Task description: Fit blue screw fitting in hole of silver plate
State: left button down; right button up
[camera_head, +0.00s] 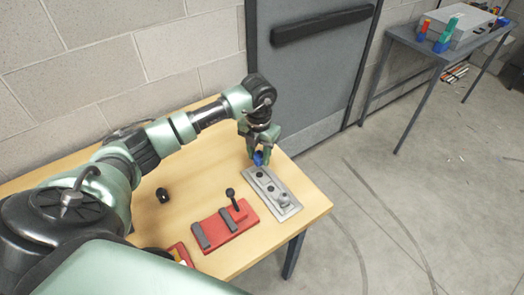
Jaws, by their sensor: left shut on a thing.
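The silver plate (288,207) lies on the wooden table near its right edge. It has dark holes and a grey raised fitting (283,199) at its near end. My left gripper (259,155) is above the far end of the plate, shut on the blue screw fitting (258,159). The fitting is small and partly hidden by the fingers. I cannot tell whether it touches the plate. My right gripper is not in view.
A red block with dark bars and a black-knobbed lever (231,194) stands left of the plate. A small black part (162,195) lies further left. A grey door (310,70) is behind the table. A second table (420,45) with boxes and coloured items stands at right.

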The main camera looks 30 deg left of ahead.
pick_arm(q)
jog(key=shift+f+b, duration=0.45)
jog(key=shift+f, duration=0.45)
jog(key=shift+f+b, duration=0.75)
jog(key=shift+f, duration=0.1)
jog(key=shift+f+b, duration=0.6)
jog(key=shift+f, duration=0.2)
jog(key=shift+f+b, duration=0.3)
jog(key=shift+f, duration=0.1)
jog(key=c, duration=0.9)
grip_release()
jog(key=shift+o, duration=0.2)
